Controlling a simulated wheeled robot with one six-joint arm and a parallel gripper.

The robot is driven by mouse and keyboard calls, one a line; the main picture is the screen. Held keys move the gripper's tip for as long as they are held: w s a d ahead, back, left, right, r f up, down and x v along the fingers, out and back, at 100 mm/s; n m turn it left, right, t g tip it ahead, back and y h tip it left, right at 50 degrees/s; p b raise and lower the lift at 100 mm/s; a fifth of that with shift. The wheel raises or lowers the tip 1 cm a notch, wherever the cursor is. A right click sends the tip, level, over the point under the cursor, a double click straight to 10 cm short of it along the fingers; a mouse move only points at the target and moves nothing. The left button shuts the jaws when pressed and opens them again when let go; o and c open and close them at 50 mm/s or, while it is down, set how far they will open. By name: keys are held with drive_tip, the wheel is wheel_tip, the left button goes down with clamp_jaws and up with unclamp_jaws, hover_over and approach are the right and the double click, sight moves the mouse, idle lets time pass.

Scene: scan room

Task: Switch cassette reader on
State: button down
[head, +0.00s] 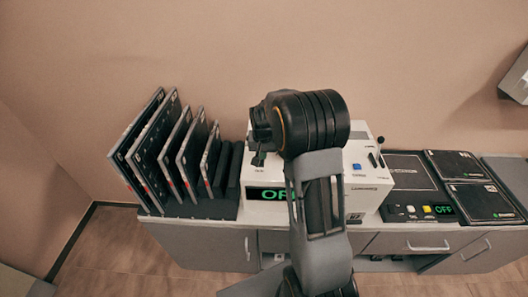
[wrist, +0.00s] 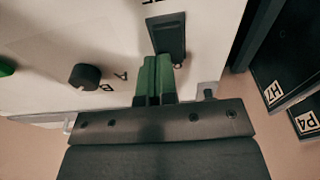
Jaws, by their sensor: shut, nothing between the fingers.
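The cassette reader (head: 372,198) is a white box in the middle of the counter. Its green display (head: 267,194) is partly hidden by my arm; "OF" is readable. My gripper (head: 258,158) is over the reader's left part, with its green fingers shut and empty. In the wrist view, the green fingertips (wrist: 158,72) are at the near end of a dark rectangular switch plate (wrist: 169,38) on the white face. I cannot tell whether they touch it. A black knob (wrist: 84,76) and part of a green button (wrist: 5,67) are to the left.
Several dark cassettes (head: 150,143) stand upright in a rack left of the reader. A black unit (head: 407,173) with another green "OFF" display (head: 443,210) is at the right, beside flat dark panels (head: 478,199). A wall is close behind. The counter has grey drawers (head: 410,242).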

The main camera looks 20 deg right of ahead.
drive_tip(key=shift+s+a, duration=0.3)
drive_tip(key=shift+s, duration=0.15)
drive_tip(key=shift+r, duration=0.1)
drive_tip(key=shift+r, duration=0.3)
wheel_tip(320, 180, up, 13)
drive_tip(key=s+a, duration=0.1)
drive_tip(key=s, duration=0.1)
drive_tip(key=shift+s+p, duration=0.2)
drive_tip(key=shift+p, duration=0.2)
